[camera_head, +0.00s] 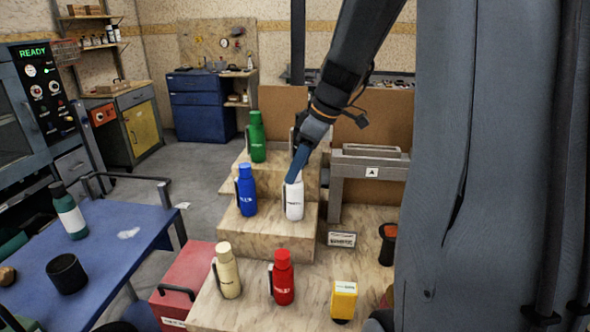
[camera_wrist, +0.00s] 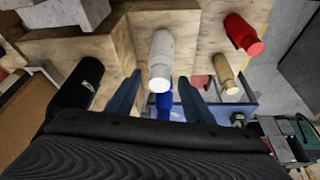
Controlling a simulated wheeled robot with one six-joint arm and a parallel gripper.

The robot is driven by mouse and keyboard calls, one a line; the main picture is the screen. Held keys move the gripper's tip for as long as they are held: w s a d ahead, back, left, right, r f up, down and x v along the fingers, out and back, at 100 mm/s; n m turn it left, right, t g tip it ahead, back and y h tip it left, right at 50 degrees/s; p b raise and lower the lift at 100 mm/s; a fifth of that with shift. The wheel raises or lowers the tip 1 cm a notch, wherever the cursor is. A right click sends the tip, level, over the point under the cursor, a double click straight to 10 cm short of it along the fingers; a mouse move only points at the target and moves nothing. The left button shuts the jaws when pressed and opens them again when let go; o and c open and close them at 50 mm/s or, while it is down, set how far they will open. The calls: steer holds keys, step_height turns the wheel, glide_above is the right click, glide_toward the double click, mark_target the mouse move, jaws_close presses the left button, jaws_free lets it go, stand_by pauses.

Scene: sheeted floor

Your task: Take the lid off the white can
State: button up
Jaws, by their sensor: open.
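The white can (camera_head: 293,203) stands upright on the middle step of a wooden stepped stand, its top partly hidden by my gripper (camera_head: 297,167). In the wrist view the white can (camera_wrist: 161,55) shows between my two fingers, with its pale round top end (camera_wrist: 159,84) towards the gripper. The lid appears to be on the can. My gripper also shows in the wrist view (camera_wrist: 160,88), with its dark blue fingers open, one on each side of the can's top. I cannot tell whether either finger touches it.
A blue can (camera_head: 246,190) stands close left of the white can. A green can (camera_head: 257,137) is on the step above; cream (camera_head: 228,270) and red (camera_head: 284,277) cans stand lower. A black can (camera_wrist: 78,84) is beside my finger in the wrist view. A grey frame (camera_head: 369,165) stands right.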

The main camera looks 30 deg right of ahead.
steer(key=shift+f, duration=0.1)
steer(key=shift+c, duration=0.4)
steer(key=c, duration=1)
